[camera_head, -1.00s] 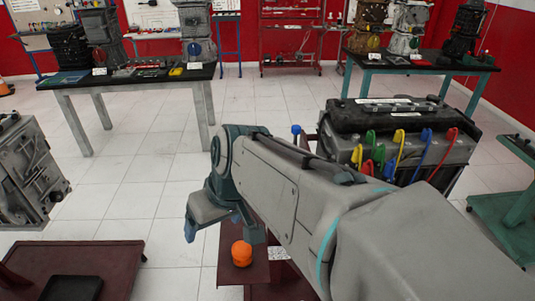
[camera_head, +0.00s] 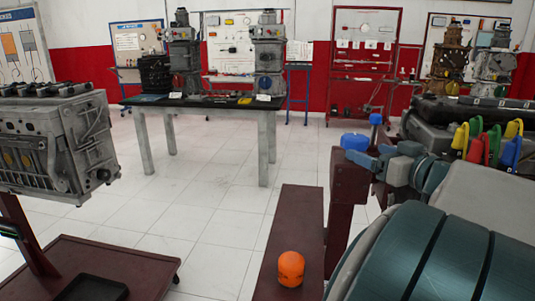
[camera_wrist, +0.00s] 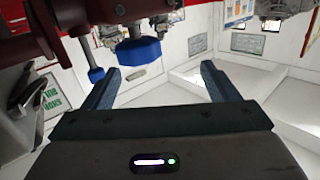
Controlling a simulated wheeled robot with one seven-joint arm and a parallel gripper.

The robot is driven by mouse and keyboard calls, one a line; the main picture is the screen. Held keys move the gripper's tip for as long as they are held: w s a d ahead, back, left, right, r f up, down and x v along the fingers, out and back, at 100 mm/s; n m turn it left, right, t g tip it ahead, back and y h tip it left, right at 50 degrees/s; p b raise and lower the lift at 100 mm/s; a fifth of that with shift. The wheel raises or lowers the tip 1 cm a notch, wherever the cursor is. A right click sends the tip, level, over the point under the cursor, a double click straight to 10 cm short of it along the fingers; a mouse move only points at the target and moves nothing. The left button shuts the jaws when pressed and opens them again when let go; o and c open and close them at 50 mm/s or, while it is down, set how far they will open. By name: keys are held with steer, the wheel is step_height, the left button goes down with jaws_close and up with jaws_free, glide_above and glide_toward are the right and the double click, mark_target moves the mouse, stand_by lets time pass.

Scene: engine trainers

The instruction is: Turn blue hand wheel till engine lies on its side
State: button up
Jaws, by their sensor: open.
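The blue hand wheel (camera_head: 355,141) is at the top of a dark red stand post, left of the engine (camera_head: 440,120). The engine has a black top that faces up and is partly hidden by my arm. A second blue knob (camera_head: 376,118) is just behind the wheel. My gripper (camera_head: 388,162) is close to the right of the wheel. In the wrist view my gripper (camera_wrist: 161,68) is open with nothing between its fingers. The blue wheel (camera_wrist: 138,52) shows just beyond the fingers, nearer the left one; contact cannot be told.
An orange cap (camera_head: 291,268) sits on the dark red stand beam (camera_head: 298,225). Another engine (camera_head: 55,145) on a dark red stand is at left. A black-topped table (camera_head: 225,103) with engine parts stands behind. White floor between them is clear.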

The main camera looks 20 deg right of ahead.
mark_target(351, 133)
steer(key=shift+t+h, duration=0.4)
steer(key=shift+h, duration=0.2)
steer(key=w, duration=0.3)
steer(key=w+d, duration=0.1)
steer(key=w, duration=0.3)
steer(key=w+d, duration=0.1)
steer(key=w, duration=0.3)
steer(key=shift+d, duration=0.1)
steer(key=c, duration=1)
